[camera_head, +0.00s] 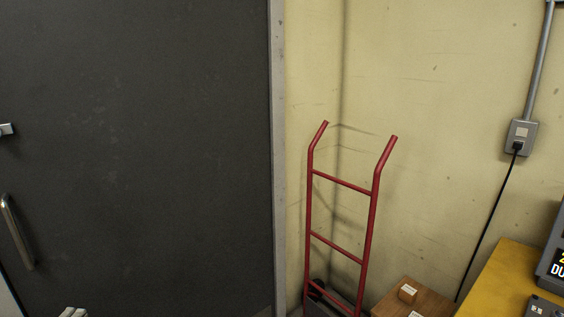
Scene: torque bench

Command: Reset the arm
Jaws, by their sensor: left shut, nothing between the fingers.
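Only the tips of my left gripper (73,312) show, at the bottom left edge of the head view, in front of the dark door. The two pale fingertips are close together, shut, with nothing seen between them. The rest of the left arm is below the frame. My right gripper and right arm are not in view.
A dark door (150,150) with a metal handle (17,232) fills the left. A red hand truck (343,185) stands in the corner.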

